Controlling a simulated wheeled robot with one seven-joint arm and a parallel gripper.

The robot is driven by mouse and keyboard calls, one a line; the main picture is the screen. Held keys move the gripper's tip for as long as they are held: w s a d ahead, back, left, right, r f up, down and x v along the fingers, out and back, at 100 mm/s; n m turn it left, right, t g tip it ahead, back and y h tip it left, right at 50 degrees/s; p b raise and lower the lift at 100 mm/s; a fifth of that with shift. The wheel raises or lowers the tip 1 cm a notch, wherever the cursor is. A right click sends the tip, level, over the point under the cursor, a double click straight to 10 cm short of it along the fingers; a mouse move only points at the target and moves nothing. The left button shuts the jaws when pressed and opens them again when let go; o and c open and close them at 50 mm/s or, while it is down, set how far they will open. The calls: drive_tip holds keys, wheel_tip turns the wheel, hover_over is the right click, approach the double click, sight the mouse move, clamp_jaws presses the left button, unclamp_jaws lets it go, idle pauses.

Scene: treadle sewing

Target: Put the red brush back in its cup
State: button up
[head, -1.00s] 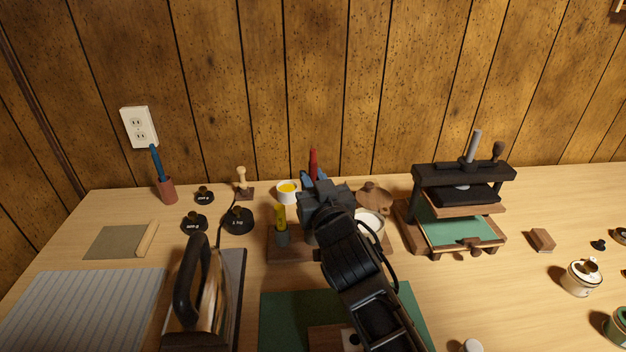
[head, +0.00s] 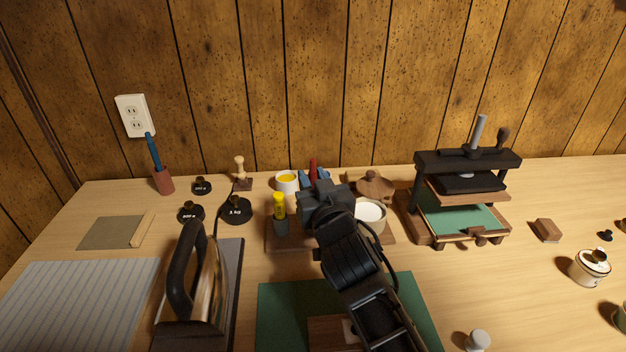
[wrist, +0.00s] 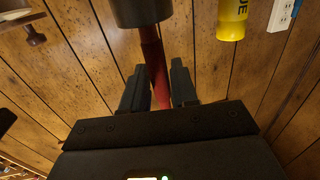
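The red brush (head: 313,169) stands behind my gripper (head: 314,177) in the head view, its top showing between two spread bluish fingers. In the wrist view, which is upside down, its red handle (wrist: 155,70) runs from the mouth of a dark grey cup (wrist: 141,10) and passes between the fingers of my gripper (wrist: 157,75). The brush sits in the cup, slightly tilted. The fingers look open around the handle. The bristles are hidden, and in the head view my arm hides the cup.
A white bowl (head: 371,214) is close right, a yellow-filled cup (head: 287,183) behind. The iron (head: 196,285) and the press (head: 465,185) stand farther out.

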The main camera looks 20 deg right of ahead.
drive_tip(key=o, duration=0.4)
drive_tip(key=shift+s, duration=0.15)
drive_tip(key=s+a+b, duration=0.1)
drive_tip(key=s, duration=0.6)
drive_tip(key=shift+s, duration=0.25)
idle(0.3)
